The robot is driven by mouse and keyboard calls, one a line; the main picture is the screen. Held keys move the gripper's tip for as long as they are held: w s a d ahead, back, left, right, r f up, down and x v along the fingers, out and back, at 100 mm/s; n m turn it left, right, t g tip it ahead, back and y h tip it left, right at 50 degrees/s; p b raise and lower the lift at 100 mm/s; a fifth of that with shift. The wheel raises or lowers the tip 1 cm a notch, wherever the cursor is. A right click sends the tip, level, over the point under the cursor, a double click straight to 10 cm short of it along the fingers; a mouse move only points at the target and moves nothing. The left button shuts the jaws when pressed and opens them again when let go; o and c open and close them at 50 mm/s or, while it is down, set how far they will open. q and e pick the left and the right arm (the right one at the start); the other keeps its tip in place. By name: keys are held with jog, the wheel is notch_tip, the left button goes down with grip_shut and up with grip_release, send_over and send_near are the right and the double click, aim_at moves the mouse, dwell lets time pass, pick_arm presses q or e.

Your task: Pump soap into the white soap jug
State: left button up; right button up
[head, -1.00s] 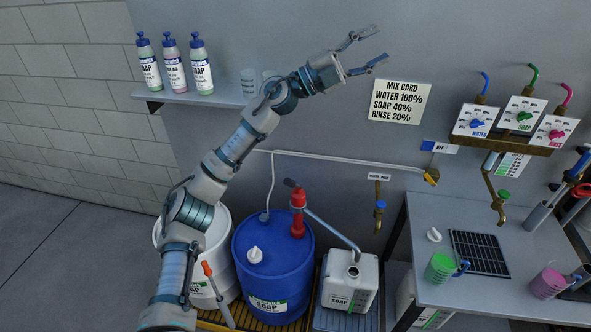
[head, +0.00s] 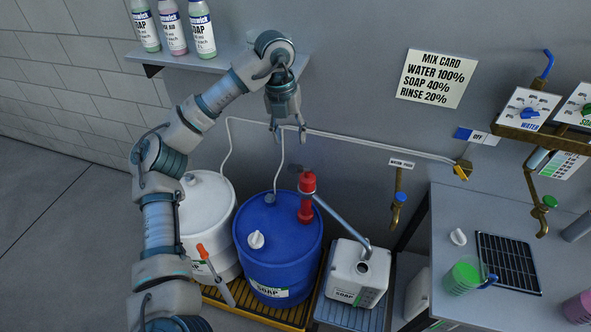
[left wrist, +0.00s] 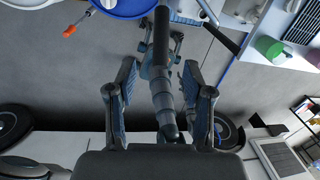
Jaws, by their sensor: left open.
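The blue soap drum (head: 278,240) stands on the floor grating with a red hand pump (head: 307,200) on its top. The pump's dark handle is near its top. A grey spout pipe slopes from the pump to the open mouth of the white soap jug (head: 345,285), right of the drum. My left gripper (head: 292,134) points down, open and empty, above the drum and pump. In the left wrist view the open fingers (left wrist: 159,82) flank a dark bar, which I cannot identify for sure. The blue drum (left wrist: 125,6) shows at the top edge.
A white drum (head: 205,220) stands left of the blue one. A shelf (head: 215,62) with bottles is behind my arm. A pale wall pipe (head: 370,143) runs behind the drums. A workbench (head: 450,215) with a green mug (head: 462,276) is at the right.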

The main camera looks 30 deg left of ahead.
aim_at(298, 170)
pick_arm(q)
jog(key=f, duration=0.2)
jog(key=d+f, duration=0.1)
jog(key=f, duration=0.3)
jog(key=shift+w+d+f, duration=0.25)
jog(key=shift+w+d, duration=0.05)
jog(key=shift+w, duration=0.05)
jog(key=f, duration=0.4)
jog(key=a+f, duration=0.1)
jog(key=f, duration=0.1)
jog(key=shift+w+f, duration=0.1)
jog(key=shift+d+f, duration=0.1)
jog(key=shift+d, duration=0.6)
jog(key=shift+c, duration=0.5)
jog(key=c, duration=0.8)
jog(key=shift+a, duration=0.1)
grip_shut()
jog(key=shift+a, duration=0.15)
